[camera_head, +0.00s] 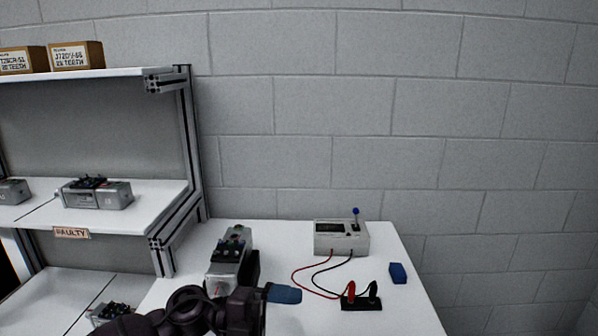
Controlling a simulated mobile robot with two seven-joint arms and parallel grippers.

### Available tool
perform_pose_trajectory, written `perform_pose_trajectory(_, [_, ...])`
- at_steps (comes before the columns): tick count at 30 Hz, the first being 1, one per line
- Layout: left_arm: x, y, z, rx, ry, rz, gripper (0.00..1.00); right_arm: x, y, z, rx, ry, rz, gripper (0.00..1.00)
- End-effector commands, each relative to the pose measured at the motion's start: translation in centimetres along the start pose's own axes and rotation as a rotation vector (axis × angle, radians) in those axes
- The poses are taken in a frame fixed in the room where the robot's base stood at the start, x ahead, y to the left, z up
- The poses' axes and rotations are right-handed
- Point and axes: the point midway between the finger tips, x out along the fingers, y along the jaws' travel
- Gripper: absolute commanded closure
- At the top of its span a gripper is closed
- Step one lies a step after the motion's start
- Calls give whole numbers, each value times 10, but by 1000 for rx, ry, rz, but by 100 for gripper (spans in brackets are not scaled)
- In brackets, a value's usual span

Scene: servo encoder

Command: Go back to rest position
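My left arm comes in at the bottom left, and my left gripper (284,293) is over the front left of the white table (300,320). Its blue tip points right; I cannot make out two separate fingers or whether it is open. A grey servo unit (229,262) with dark connectors on top stands on the table just behind my gripper, which partly hides its lower end. Whether they touch is unclear. My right gripper is not in view.
A meter box (341,238) with a blue-topped lever has red and black leads to a clip block (361,303). A blue block (398,273) lies at right. A shelf rack (188,150) at left holds more servo units (97,194), a "FAULTY" label (71,233) and boxes (76,55).

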Motion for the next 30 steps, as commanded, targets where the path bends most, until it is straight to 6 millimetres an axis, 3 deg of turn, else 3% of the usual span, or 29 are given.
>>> perform_pose_trajectory(8, [-33,16,11,-218,-264,-500,0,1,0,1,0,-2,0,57])
perform_pose_trajectory(14, [-83,55,22,-415,-534,-777,0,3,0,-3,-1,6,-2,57])
perform_pose_trajectory(19, [-131,111,20,-613,-793,-953,0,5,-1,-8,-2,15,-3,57])
perform_pose_trajectory(23, [-166,166,6,-785,-998,-1050,0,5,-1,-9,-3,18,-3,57])
perform_pose_trajectory(30, [-213,273,-49,-1122,-1340,-1135,0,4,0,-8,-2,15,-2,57])
